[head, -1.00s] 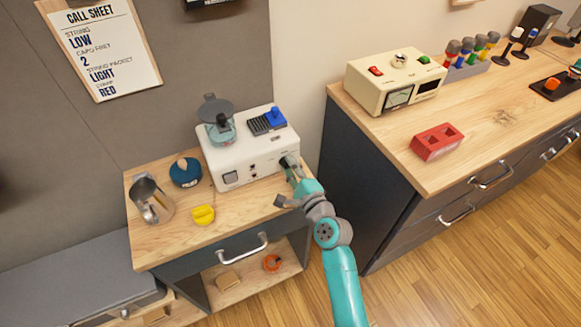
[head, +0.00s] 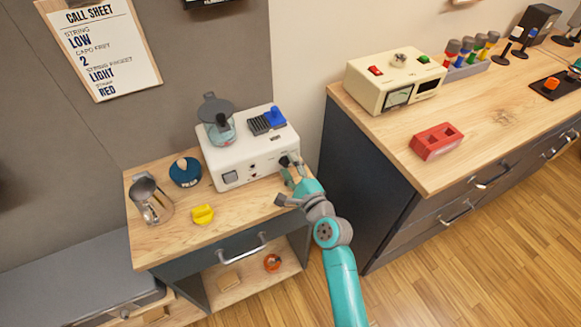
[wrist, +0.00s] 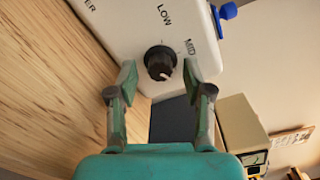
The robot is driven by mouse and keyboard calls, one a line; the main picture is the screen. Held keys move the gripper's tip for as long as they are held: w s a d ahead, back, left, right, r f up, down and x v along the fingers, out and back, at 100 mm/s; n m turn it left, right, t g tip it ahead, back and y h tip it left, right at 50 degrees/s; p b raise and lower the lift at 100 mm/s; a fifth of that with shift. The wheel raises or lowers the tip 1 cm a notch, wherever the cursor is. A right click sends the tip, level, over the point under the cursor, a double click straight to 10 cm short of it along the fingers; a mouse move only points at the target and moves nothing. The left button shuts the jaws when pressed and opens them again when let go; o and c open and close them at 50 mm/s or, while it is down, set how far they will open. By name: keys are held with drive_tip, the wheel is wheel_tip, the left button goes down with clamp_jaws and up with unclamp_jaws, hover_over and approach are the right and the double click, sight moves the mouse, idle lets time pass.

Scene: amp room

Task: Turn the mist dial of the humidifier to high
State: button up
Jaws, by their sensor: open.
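The humidifier is a white box (head: 240,160) on the small wooden stand, with a clear vessel under a dark lid and a blue knob on top. Its black mist dial (wrist: 160,62) shows in the wrist view, beside the printed words LOW and MID. A white mark on the dial points toward the bottom of that view, away from both words. A HIGH label is not visible. My gripper (wrist: 167,82) is open, its two green-tipped fingers on either side below the dial, apparently clear of it. In the head view, my gripper (head: 291,175) is at the box's right front.
On the stand are a metal pitcher (head: 150,200), a dark blue round item (head: 185,172) and a yellow piece (head: 203,214). A taller cabinet to the right carries a cream device (head: 395,82) and a red block (head: 436,141). Its dark side stands close to my arm.

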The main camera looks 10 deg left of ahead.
drive_tip(key=shift+s, duration=0.1)
drive_tip(key=v, duration=1.1)
drive_tip(key=shift+s+d, duration=0.25)
drive_tip(key=shift+s, duration=0.1)
